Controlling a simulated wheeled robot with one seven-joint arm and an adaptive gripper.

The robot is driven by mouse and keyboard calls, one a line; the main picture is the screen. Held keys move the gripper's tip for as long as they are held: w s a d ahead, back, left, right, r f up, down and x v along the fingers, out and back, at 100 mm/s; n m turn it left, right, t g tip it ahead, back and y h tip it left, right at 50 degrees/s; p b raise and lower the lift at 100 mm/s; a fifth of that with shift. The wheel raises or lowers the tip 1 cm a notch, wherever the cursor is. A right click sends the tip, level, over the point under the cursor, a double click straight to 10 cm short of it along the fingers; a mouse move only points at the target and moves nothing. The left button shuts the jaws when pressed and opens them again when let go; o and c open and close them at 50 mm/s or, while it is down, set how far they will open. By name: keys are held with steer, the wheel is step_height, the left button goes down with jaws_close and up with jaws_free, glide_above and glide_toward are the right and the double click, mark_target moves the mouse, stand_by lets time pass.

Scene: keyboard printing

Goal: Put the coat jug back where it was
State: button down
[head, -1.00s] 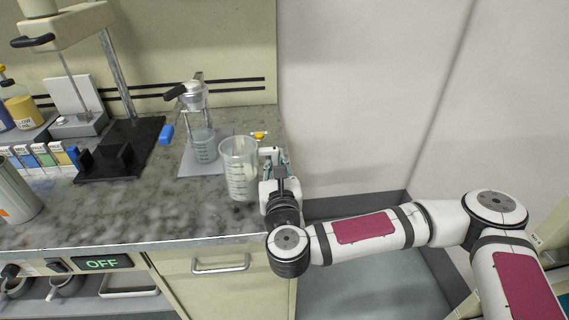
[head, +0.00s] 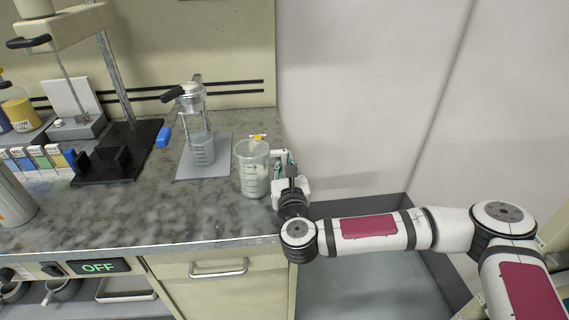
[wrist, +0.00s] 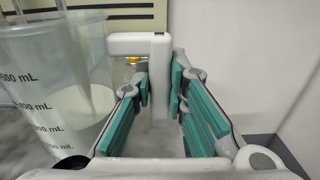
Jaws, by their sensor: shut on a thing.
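The clear measuring jug (head: 251,172), with dark mL marks, is upright near the right end of the counter. It also shows at the left of the wrist view (wrist: 48,85). Its pale handle (wrist: 159,75) stands between my fingers. My gripper (head: 281,166) is to the right of the jug, with its teal pads (wrist: 164,95) shut on the handle. I cannot tell whether the jug's base touches the counter.
A smaller beaker (head: 202,149) stands on a grey plate (head: 219,167) under a clamp stand, left of the jug. The front counter (head: 140,215) is clear; the right edge is close.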

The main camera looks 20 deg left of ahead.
steer(key=shift+f, duration=0.1)
steer(key=c, duration=1.6)
jaws_free()
steer(key=shift+s, duration=0.1)
steer(key=p+v, duration=0.1)
steer(key=v, duration=1.1)
